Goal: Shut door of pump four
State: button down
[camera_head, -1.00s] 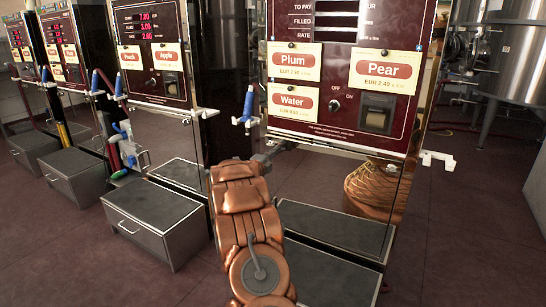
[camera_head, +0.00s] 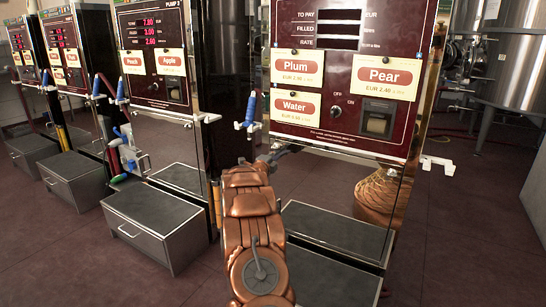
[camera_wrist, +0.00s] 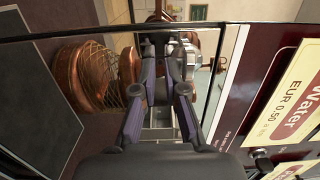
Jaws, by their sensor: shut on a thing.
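The nearest pump (camera_head: 335,75) carries Plum, Pear and Water cards; its number is out of view, but the pump to its left reads PUMP 3. Its door seems to be the glossy front (camera_head: 325,172) below the red panel, also in the wrist view (camera_wrist: 215,45). I cannot tell how far it stands open. My gripper (camera_head: 272,157) is at the left side of this front, just below the Water card. In the wrist view my gripper (camera_wrist: 163,55) has its fingers drawn close together at the glossy front. The gripped part is mostly hidden between them.
A grey step box (camera_head: 335,235) stands at the pump's foot, below my arm. A blue nozzle (camera_head: 250,110) hangs left of my gripper. Pump three (camera_head: 155,60) has a drawer box (camera_head: 155,225) before it. Floor at the right (camera_head: 470,230) is clear.

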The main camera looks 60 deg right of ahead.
jog(key=s+a, duration=0.1)
jog(key=a, duration=1.3)
jog(key=shift+s+p, duration=0.15)
jog(key=shift+p, duration=0.15)
jog(key=shift+f, duration=0.1)
